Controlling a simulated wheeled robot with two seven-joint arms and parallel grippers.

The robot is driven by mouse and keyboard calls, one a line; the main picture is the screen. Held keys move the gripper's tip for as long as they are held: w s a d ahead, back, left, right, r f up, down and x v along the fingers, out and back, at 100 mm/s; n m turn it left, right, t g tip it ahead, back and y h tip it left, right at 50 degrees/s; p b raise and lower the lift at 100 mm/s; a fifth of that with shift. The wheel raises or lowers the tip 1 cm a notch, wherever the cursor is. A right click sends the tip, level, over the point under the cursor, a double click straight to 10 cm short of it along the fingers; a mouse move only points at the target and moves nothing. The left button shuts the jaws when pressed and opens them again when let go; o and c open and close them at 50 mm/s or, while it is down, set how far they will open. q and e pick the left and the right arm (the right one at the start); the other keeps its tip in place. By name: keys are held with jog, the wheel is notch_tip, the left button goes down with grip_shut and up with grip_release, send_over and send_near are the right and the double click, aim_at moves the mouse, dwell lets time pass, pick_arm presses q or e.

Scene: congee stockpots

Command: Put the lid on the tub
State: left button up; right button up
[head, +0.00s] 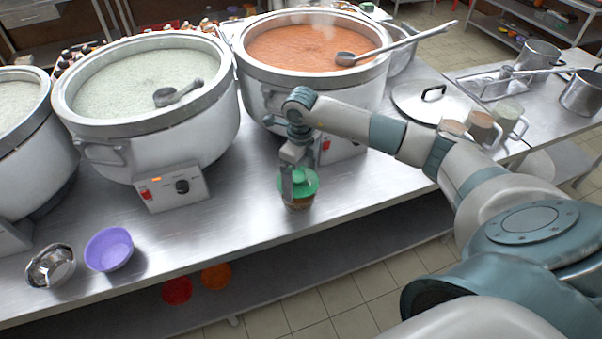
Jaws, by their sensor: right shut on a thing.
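My right gripper (296,178) points down over the front part of the steel table, shut on the green lid (306,184). The tub (299,203) is a small brownish container directly under the lid, near the table's front edge. The lid covers most of the tub's top in this view. I cannot tell whether the lid touches the rim or sits slightly above it. My left gripper is out of view.
Large stockpots stand behind, one with pale congee (146,82) and one with orange congee (310,50). A purple bowl (108,249) and a metal bowl (50,266) sit at the front left. Cups (481,128) and a pot lid (432,101) stand at right.

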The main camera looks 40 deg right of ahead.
jog(key=shift+f+b, duration=0.65)
jog(key=shift+f, duration=0.35)
jog(key=shift+f+b, duration=0.1)
jog(key=shift+b, duration=0.2)
jog(key=o, duration=0.7)
jog(key=shift+r+p, duration=1.7)
jog(key=shift+r, duration=1.85)
